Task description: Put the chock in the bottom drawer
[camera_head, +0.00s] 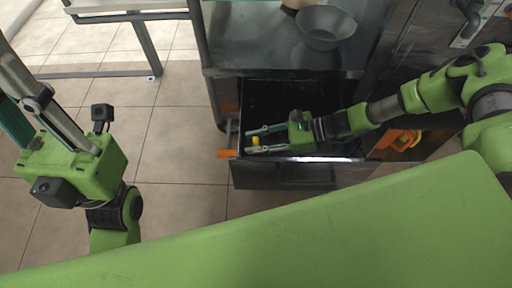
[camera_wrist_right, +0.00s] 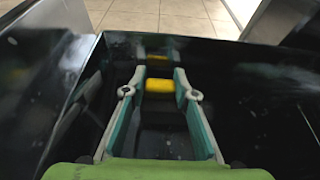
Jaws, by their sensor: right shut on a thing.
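The chock (camera_head: 255,141) is a small yellow block. It also shows in the right wrist view (camera_wrist_right: 158,86), between my fingertips. My right gripper (camera_head: 262,140) is shut on it, just inside the front edge of an open dark drawer (camera_head: 290,176). The drawer's black inner walls (camera_wrist_right: 255,75) surround the fingers in the right wrist view. I cannot tell whether the chock touches the drawer floor. My left gripper (camera_head: 12,95) is at the far left over the floor, its fingers apart and their tips partly cut off by the frame.
A metal counter (camera_head: 235,55) with a grey bowl (camera_head: 325,27) stands above the drawer. An orange piece (camera_head: 228,154) is at the drawer's left front corner. An orange-handled thing (camera_head: 400,140) is to the right. The tiled floor (camera_head: 175,125) at left is clear.

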